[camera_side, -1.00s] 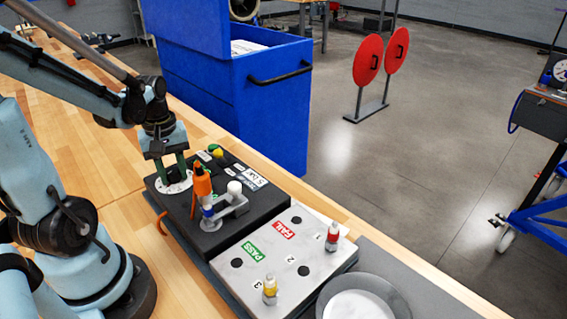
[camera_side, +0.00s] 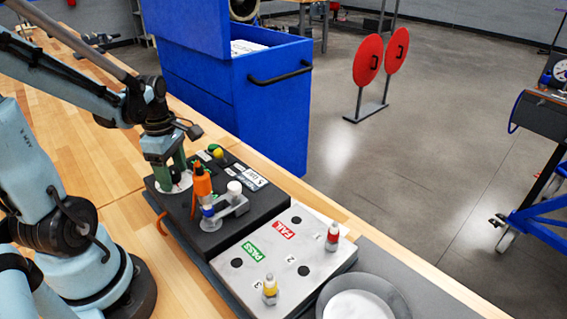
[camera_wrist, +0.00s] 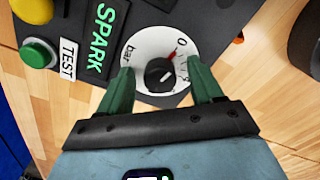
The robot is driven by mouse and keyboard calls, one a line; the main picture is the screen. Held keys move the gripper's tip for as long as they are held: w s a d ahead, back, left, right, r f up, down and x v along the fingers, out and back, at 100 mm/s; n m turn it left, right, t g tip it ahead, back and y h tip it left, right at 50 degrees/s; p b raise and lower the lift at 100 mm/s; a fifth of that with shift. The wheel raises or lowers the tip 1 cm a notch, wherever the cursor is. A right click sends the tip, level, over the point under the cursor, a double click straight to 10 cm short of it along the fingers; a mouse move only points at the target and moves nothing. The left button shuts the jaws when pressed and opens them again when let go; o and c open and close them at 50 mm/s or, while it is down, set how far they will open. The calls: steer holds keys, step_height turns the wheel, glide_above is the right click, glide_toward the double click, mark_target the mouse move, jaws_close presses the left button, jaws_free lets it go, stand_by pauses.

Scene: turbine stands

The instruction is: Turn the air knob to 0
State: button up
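The air knob (camera_wrist: 160,74) is a small black knob on a white round dial (camera_wrist: 143,45) marked "bar" and 0, with a red mark near the 0. A pale line on the knob points to the upper right, roughly towards the 0. Other dial figures at the right are partly hidden by a finger. My gripper (camera_wrist: 160,84) has its two green fingers apart on either side of the knob, with gaps showing. In the side view my gripper (camera_side: 172,178) points down over the dial at the black test box's (camera_side: 250,208) left end and hides the knob.
An orange-handled tool (camera_side: 202,182) and a white-topped fixture (camera_side: 235,188) stand on the box close to my gripper. A green button (camera_wrist: 38,53) and SPARK and TEST labels lie beside the dial. A pass/fail plate (camera_side: 320,262) with plugs and a grey bowl (camera_side: 340,283) are further right.

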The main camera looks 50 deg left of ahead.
mark_target(176, 170)
steer(key=shift+o, duration=0.8)
steer(key=shift+r, duration=0.1)
steer(key=shift+r, duration=2.4)
